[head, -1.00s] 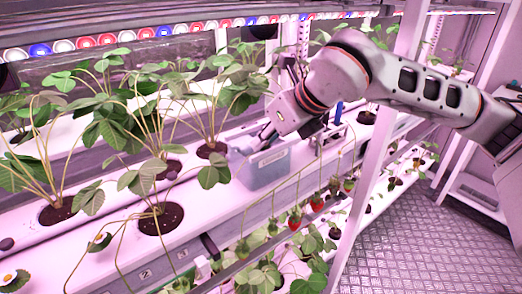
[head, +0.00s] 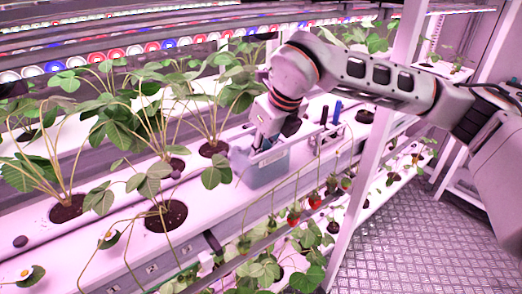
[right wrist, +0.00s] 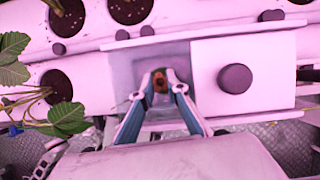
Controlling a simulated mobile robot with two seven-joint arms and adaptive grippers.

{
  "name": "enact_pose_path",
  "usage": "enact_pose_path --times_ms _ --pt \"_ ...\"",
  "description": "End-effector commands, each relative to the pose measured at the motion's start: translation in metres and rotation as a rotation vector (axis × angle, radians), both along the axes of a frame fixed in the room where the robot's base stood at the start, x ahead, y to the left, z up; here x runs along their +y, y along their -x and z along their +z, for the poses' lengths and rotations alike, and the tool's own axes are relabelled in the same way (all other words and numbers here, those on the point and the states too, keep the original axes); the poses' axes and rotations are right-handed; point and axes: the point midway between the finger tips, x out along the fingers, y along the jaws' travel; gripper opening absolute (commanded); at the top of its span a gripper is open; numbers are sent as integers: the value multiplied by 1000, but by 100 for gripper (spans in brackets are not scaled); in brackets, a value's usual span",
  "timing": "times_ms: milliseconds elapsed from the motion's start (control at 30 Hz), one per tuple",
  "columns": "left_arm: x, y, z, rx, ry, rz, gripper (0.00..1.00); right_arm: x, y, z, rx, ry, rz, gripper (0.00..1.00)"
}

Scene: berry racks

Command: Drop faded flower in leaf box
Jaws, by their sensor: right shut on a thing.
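The leaf box (head: 262,172) is a small grey open bin standing on the white rack beside the potted strawberry plants. In the right wrist view its inside (right wrist: 125,72) lies below my right gripper. My right gripper (right wrist: 162,84) is shut, its fingertips close together on a small brown thing, the faded flower (right wrist: 160,79). In the head view the gripper (head: 262,143) points down at the box; its fingertips and the flower are hidden there. My left gripper is not in view.
Strawberry plants (head: 211,148) stand in round soil holes left of the box. A pale panel with a dark round knob (right wrist: 235,78) adjoins the box. Red berries (head: 294,216) hang in front. A white upright post (head: 357,185) stands to the right.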

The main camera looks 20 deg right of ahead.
Motion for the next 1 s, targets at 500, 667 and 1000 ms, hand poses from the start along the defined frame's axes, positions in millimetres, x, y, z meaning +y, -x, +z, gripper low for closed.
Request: enact_pose_path --times_ms 500,667,1000 --pt "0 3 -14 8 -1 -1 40 0 0 -13 0 0 0 0" --pt "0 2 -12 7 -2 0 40 0 0 -12 -1 0 0 21" --pt "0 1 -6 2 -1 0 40 0 0 -6 -2 -1 0 21"
